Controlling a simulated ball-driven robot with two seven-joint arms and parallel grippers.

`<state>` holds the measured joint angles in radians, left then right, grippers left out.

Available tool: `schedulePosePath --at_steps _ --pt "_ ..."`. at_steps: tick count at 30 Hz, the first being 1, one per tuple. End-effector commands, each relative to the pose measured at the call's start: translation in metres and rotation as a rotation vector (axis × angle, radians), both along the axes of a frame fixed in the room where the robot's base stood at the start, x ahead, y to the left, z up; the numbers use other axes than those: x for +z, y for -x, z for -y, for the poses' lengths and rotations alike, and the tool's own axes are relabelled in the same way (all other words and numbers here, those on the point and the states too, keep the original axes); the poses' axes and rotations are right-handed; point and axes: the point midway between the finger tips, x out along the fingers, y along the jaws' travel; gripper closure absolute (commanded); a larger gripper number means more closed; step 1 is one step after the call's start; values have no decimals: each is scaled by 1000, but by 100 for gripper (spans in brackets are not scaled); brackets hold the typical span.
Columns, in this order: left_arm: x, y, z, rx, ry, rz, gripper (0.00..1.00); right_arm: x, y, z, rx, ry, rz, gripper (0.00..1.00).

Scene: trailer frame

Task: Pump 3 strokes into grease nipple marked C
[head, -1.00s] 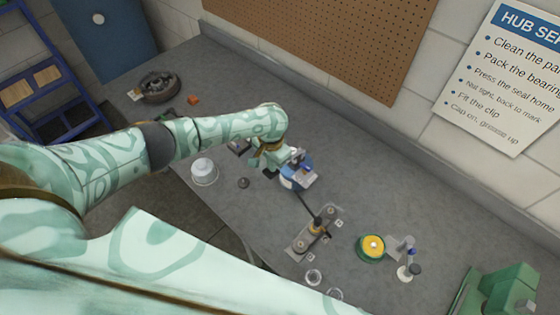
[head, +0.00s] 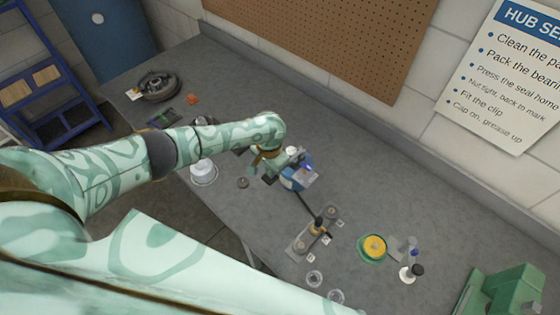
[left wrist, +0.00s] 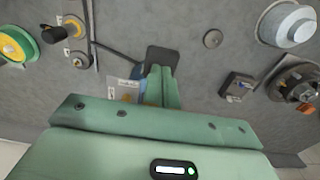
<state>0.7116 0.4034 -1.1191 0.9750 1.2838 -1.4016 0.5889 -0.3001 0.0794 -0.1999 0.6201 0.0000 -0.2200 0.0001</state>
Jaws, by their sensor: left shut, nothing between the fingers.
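The blue grease pump (head: 297,180) stands on the bench, with a light grey top. A dark hose (head: 306,204) runs from it to a brass-coloured fitting (head: 318,227) at the middle of the nipple plate (head: 296,248). A nipple shows at each end of the plate, with small white tags beside; their letters are too small to read. My left gripper (head: 270,170) is shut and empty, just left of the pump; I cannot tell whether it touches it. In the left wrist view the gripper (left wrist: 162,72) hides most of the pump. My right gripper is not in view.
A yellow-green round part (head: 373,248) and a small stand (head: 410,270) are right of the plate. A white tub (head: 204,174), a dark knob (head: 243,183) and a hub disc (head: 156,86) are to the left. The bench behind the pump is clear.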

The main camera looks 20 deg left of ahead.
Motion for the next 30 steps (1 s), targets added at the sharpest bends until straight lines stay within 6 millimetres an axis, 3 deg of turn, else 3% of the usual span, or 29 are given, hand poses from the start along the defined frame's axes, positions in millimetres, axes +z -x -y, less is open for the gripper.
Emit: schedulePosePath --at_steps 16,26,30 --pt "-9 1 0 0 1 -1 100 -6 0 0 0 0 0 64" --pt "-28 1 0 0 0 -1 100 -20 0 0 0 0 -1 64" --pt "-26 0 0 0 0 0 100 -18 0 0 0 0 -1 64"
